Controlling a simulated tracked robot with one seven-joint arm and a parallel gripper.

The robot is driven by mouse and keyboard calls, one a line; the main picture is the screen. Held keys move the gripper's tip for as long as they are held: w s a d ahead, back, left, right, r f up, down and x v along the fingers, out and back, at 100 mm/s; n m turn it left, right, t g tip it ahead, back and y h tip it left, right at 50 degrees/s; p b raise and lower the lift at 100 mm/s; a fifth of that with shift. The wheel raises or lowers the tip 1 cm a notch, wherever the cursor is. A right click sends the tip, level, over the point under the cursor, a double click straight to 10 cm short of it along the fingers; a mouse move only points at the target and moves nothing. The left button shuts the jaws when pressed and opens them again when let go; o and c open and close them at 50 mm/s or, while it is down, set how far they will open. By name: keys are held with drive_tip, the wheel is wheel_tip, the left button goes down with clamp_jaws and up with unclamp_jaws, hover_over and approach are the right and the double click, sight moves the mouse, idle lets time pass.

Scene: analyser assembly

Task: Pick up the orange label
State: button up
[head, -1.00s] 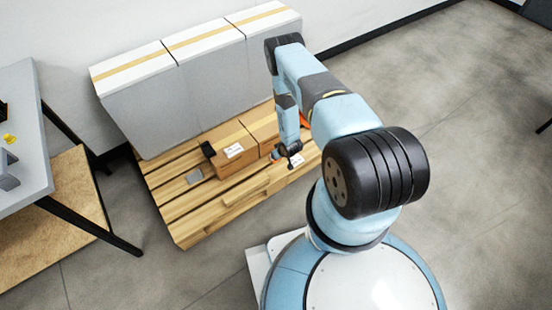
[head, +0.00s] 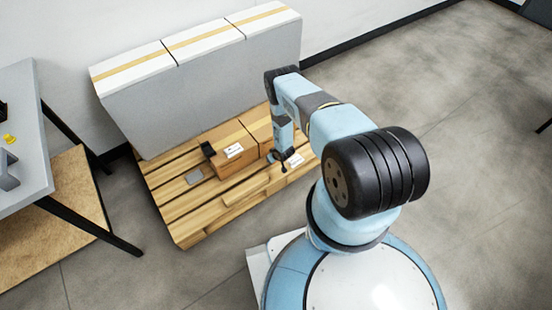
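No orange label shows clearly now; the spot at the right of the pallet where an orange patch showed earlier is covered by my arm. My gripper (head: 280,157) is small and dark at the end of my blue arm, low over the pallet, in front of the right cardboard box. A white label (head: 296,159) lies just right of it; I cannot tell whether they touch. I cannot make out whether the fingers are open or shut.
The wooden pallet (head: 182,228) carries two cardboard boxes; the left box (head: 232,163) has a white label on top. A black item (head: 208,149) and a grey flat piece (head: 194,177) are beside it. Tall grey-white cartons (head: 200,95) stand behind. A table (head: 22,130) is at left.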

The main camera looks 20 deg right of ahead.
drive_tip(key=shift+w+f, duration=0.1)
drive_tip(key=shift+f, duration=0.05)
drive_tip(key=shift+c, duration=0.3)
clamp_jaws()
